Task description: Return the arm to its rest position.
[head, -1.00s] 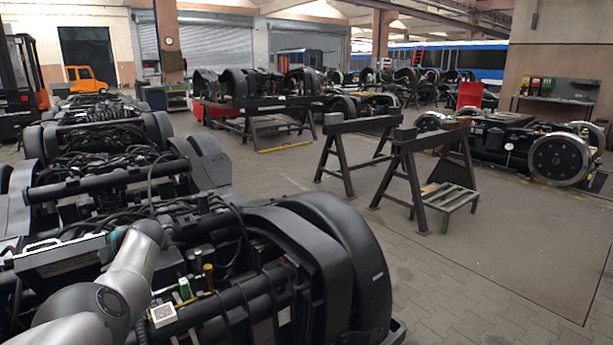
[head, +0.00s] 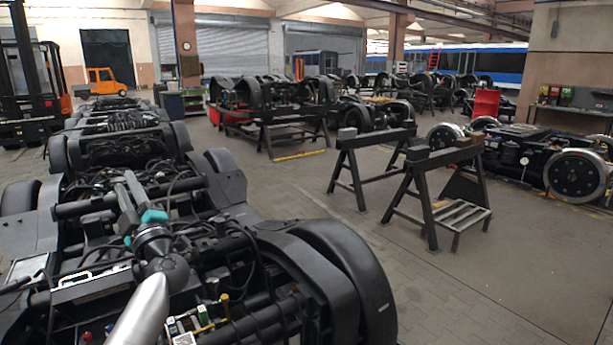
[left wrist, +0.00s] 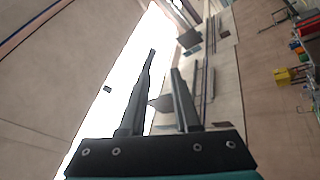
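My left arm comes in from the bottom of the head view, over the nearest bogie (head: 330,265). My left gripper (head: 123,180), with teal parts at its base, points away from me above the black pipes and cables. In the left wrist view the two dark fingers of this gripper (left wrist: 163,62) stand apart with nothing between them, so it is open and empty. The wrist view looks past the fingers at a bright strip, walls and floor. My right gripper is not in view.
A small green-labelled item (head: 203,315) and a yellow-topped one (head: 225,302) stand on the near bogie by my arm. Dark trestles (head: 435,190) stand on open floor to the right. A wheelset bogie (head: 545,165) is beyond. A forklift (head: 30,90) stands back left.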

